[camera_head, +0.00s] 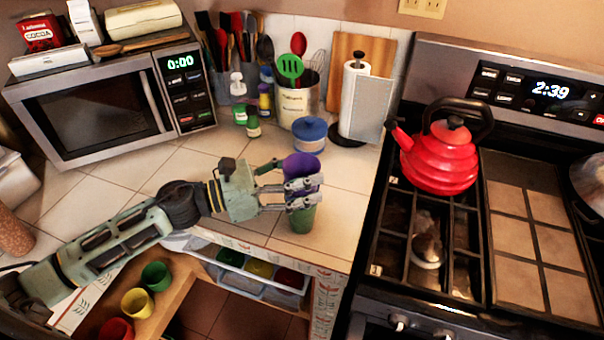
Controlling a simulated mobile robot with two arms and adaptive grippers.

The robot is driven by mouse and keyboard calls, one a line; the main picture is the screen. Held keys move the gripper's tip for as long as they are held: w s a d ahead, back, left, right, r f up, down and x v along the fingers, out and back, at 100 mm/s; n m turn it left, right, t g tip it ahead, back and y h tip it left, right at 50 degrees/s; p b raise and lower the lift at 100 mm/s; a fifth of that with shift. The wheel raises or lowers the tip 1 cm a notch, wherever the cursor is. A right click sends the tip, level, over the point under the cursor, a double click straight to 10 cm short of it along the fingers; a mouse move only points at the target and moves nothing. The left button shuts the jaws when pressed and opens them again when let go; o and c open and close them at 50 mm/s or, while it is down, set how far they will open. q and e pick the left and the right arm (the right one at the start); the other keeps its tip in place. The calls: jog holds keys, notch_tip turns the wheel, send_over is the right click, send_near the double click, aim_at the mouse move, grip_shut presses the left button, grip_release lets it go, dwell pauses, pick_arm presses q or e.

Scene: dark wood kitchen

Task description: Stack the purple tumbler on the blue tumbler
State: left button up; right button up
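The purple tumbler (301,165) is upright near the counter's front right corner. My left gripper (297,183) reaches in from the left with its fingers around the purple tumbler and looks shut on it. The fingers cover its lower part. A green tumbler (302,221) shows directly below the fingers, in line with the purple one. The fingers hide where the two meet, so I cannot tell whether they touch or whether anything is between them. My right gripper is not in view.
The stove with a red kettle (439,158) is at right. Below the counter are an open drawer (245,285) and green, yellow and red cups. The microwave (100,105) is at back left.

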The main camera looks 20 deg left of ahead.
aim_at(287, 177)
pick_arm(q)
jog(key=o, duration=0.4)
jog(key=shift+c, duration=0.2)
jog(key=shift+r, duration=0.1)
jog(key=shift+r+p, duration=0.5)
jog(key=shift+p, duration=0.15)
jog(key=shift+s+a, duration=0.1)
jog(key=shift+a, duration=0.05)
jog(key=b+v, duration=0.1)
jog(key=v, duration=0.1)
jog(key=shift+s+a+f+b, duration=0.25)
jog(key=shift+f+b, duration=0.05)
jog(key=shift+b, duration=0.05)
jog(key=shift+r+b+v, duration=0.2)
jog(key=shift+b+v, duration=0.3)
jog(key=shift+v, duration=1.75)
jog(key=shift+r+b+v, duration=0.15)
jog(key=shift+b+v, duration=0.35)
jog(key=shift+v, duration=1.75)
